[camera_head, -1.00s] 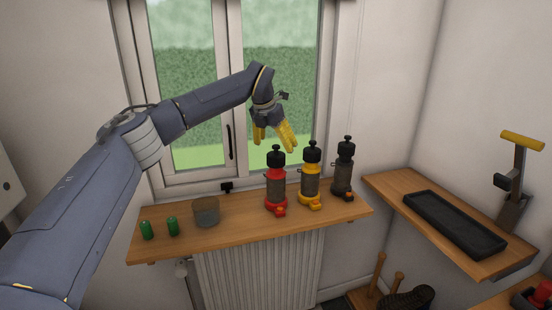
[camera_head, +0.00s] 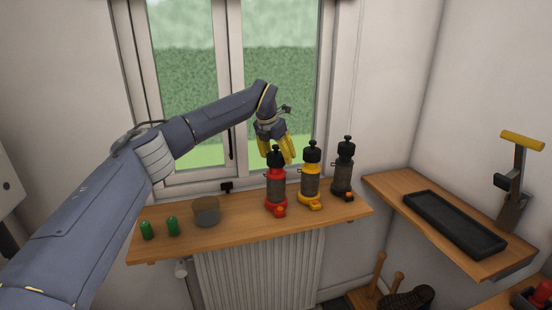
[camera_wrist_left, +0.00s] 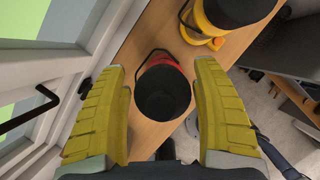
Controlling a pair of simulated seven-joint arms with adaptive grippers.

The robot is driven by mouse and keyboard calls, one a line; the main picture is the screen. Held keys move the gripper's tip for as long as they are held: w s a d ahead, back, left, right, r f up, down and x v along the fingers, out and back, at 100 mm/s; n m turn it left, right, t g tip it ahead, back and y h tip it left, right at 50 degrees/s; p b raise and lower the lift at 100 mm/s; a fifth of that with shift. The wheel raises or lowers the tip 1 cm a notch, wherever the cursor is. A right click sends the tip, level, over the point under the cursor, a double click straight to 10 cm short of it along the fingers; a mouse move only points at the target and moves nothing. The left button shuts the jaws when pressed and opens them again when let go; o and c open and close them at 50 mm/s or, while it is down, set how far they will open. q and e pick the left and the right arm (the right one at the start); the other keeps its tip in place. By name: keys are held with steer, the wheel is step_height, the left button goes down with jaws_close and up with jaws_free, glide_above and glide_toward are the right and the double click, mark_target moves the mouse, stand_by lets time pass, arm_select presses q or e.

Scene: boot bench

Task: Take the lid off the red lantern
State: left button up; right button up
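The red lantern (camera_head: 276,190) stands upright on the window shelf, leftmost of three lanterns. Its black lid (camera_head: 276,157) is on top. My left gripper (camera_head: 277,153) is above and around the top of the lantern, its yellow fingers pointing down. In the left wrist view the fingers are wide apart, with the black lid (camera_wrist_left: 162,92) between and beyond them and a gap on each side. The left gripper (camera_wrist_left: 162,95) is open and empty. My right gripper is not in view.
A yellow lantern (camera_head: 311,180) stands close on the right, and a dark lantern (camera_head: 343,172) beyond it. A round pot (camera_head: 206,211) and two green cylinders (camera_head: 159,228) are on the wooden shelf (camera_head: 240,227) to the left. The window is behind.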

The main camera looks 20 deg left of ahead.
arm_select(q)
steer(key=c, duration=0.6)
steer(key=shift+c, duration=0.2)
steer(key=shift+r, duration=0.15)
